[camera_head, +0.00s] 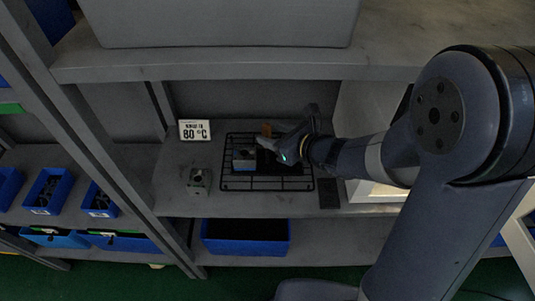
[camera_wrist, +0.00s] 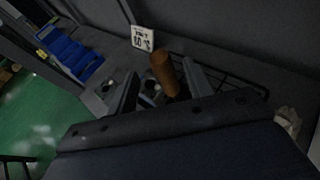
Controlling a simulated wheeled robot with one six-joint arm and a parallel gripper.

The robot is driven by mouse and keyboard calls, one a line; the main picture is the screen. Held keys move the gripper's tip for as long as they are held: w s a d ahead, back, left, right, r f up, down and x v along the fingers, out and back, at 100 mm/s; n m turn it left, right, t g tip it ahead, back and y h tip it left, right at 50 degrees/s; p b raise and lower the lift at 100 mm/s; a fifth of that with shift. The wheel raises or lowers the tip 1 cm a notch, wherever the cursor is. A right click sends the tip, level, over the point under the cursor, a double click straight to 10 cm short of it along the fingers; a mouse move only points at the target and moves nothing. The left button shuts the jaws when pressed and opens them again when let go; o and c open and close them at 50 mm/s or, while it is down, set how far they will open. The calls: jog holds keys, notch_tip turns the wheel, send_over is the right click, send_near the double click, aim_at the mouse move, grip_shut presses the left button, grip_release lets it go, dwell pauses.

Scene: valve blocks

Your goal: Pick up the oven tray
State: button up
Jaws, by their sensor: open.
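The oven tray (camera_head: 240,187) is a black wire rack lying on the middle shelf in the head view. It also shows in the wrist view (camera_wrist: 240,85). A grey metal block (camera_head: 244,159) sits on its left half. An orange-brown upright cylinder (camera_head: 266,129) stands at the tray's far side; in the wrist view the cylinder (camera_wrist: 163,72) appears between my fingers. I cannot tell whether it is fixed to the tray. My gripper (camera_head: 272,146) is open above the tray, its fingers (camera_wrist: 160,82) apart around the cylinder's line of sight. Contact cannot be told.
A second metal block (camera_head: 199,180) stands left of the tray, below an 80 °C sign (camera_head: 194,130). A dark pad (camera_head: 328,193) and a pale box (camera_head: 375,190) are on the right. An upper shelf (camera_head: 230,66) overhangs. A blue bin (camera_head: 245,242) sits below.

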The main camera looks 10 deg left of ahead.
jog(key=shift+p+x, duration=0.8)
jog(key=shift+x, duration=1.95)
jog(key=shift+w+d, duration=0.1)
jog(key=shift+c, duration=0.3)
grip_shut()
